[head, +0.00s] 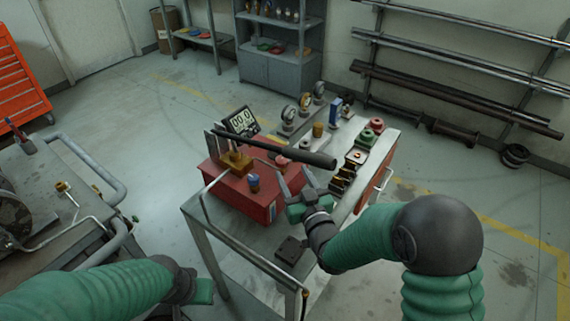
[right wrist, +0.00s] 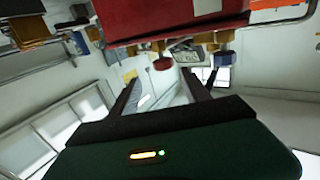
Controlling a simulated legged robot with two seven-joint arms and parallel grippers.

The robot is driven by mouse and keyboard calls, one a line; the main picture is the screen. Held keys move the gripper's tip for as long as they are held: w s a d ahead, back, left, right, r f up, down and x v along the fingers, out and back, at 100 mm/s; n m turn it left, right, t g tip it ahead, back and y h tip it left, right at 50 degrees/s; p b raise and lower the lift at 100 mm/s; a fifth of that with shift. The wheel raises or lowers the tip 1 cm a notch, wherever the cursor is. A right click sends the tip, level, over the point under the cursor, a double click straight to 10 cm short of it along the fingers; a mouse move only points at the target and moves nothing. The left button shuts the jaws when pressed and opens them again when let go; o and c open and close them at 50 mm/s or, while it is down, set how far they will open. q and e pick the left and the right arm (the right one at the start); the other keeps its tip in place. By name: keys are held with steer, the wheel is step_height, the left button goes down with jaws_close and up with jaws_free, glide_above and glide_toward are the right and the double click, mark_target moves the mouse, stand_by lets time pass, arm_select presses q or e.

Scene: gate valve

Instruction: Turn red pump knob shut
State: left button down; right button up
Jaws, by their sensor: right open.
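The red knob (head: 281,160) is on the pump's far right side, partly behind the lever. In the right wrist view, the red knob (right wrist: 162,63) appears just beyond the fingertips, below the red pump body (right wrist: 165,15). My right gripper (head: 292,173) is open and empty, close to the pump's right side and apart from the knob. My left gripper (head: 200,291) is low at the left; its fingers are not clear.
A blue knob (head: 254,181) is on the pump's near side. Several gauges and coloured parts stand on the workbench (head: 230,240) behind and right of the pump. A cart with a tubular rail (head: 95,180) stands at left. Pipe racks and shelves line the back wall.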

mark_target(283, 163)
steer(key=x, duration=0.3)
steer(key=a+x, duration=0.1)
steer(key=x, duration=0.2)
steer(key=shift+s, duration=0.15)
steer(key=shift+a, duration=0.35)
steer(key=shift+d, duration=0.4)
steer(key=shift+c, duration=0.8)
steer(key=shift+d, duration=0.2)
steer(key=shift+c, duration=1.4)
steer(key=c, duration=0.4)
steer(key=shift+a, duration=0.25)
jaws_close()
